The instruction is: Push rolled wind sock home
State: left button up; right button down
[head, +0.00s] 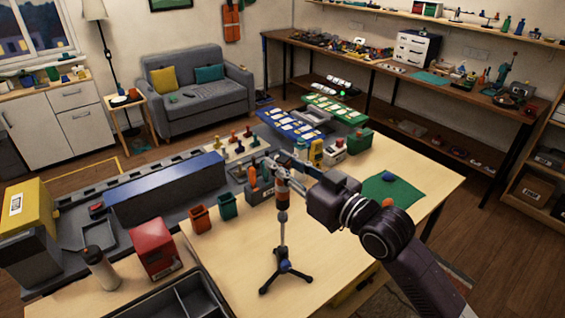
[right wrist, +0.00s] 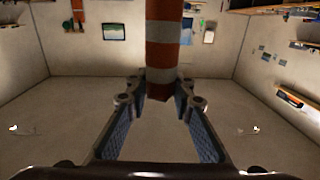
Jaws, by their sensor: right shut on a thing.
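The rolled wind sock (right wrist: 163,45), striped orange and white, stands between the fingertips of my right gripper (right wrist: 160,97) in the right wrist view. In the head view the sock (head: 282,193) is a small upright banded roll at the top of a thin tripod stand (head: 283,262). My right gripper (head: 285,167) reaches in from the right and is shut on the sock near the top of the stand. The fingers partly hide the sock's upper part, and I cannot tell how it meets the stand. My left gripper is not in view.
The stand is on a wooden table with clear room around its feet. Orange (head: 201,219) and green (head: 228,206) cups are to its left. A green mat (head: 388,190) lies to the right, near my arm. A dark tray (head: 180,302) is at the front left.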

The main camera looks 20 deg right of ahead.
jog(key=shift+f+b, duration=1.1)
jog(key=shift+f, duration=0.6)
jog(key=c, duration=1.6)
grip_release()
jog(key=shift+s, duration=0.1)
jog(key=v, duration=1.2)
